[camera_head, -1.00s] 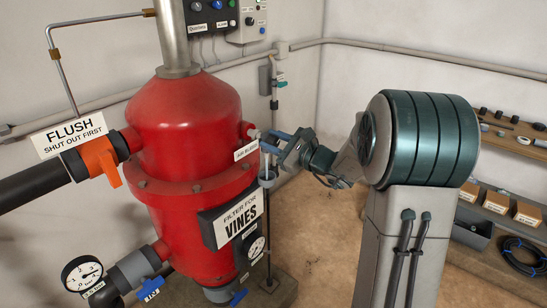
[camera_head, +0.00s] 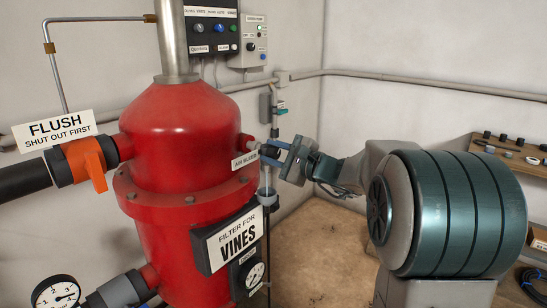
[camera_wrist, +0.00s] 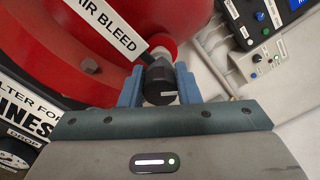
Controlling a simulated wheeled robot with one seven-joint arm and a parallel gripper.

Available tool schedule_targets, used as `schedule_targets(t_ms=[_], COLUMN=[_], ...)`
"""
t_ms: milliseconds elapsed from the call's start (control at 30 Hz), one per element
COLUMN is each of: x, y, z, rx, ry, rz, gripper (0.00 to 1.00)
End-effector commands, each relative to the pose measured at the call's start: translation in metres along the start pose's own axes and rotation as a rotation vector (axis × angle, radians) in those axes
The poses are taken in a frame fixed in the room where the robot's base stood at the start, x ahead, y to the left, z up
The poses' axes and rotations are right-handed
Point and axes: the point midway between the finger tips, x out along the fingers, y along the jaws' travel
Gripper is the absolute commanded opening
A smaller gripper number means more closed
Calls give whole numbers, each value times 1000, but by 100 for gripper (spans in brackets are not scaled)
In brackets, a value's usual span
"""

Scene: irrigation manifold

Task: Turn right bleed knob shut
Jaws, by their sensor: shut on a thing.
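The bleed knob (camera_wrist: 159,84) is a black cap with a pale mark line, on a short fitting at the right side of the red filter tank (camera_head: 180,120). A white "AIR BLEED" label (camera_head: 246,160) hangs beside it. My gripper (camera_wrist: 158,88) is shut on the black knob, with one blue finger on each side of it in the wrist view. In the head view my gripper (camera_head: 284,154) reaches in from the right, and its fingers mostly hide the knob. A clear cup (camera_head: 267,192) hangs below the fitting.
An orange-handled flush valve (camera_head: 92,163) is at the tank's left. A "VINES" sign (camera_head: 232,238) and a gauge (camera_head: 252,275) sit below the knob. Control boxes (camera_head: 212,28) are on the back wall. A shelf (camera_head: 515,150) with small parts is at the right.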

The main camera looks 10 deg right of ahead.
Motion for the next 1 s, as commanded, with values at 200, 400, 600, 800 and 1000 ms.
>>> schedule_targets(t_ms=[200, 400, 600, 800, 1000], x=[0, 0, 0, -8, -45], y=[0, 0, 0, 0, -1], z=[0, 0, 0, 0, -1], rx=[-1, -1, 0, -1, -1], ry=[0, 0, 0, 1, 3], rz=[0, 0, 0, -1, -3], gripper=[7, 51, 51, 51, 51])
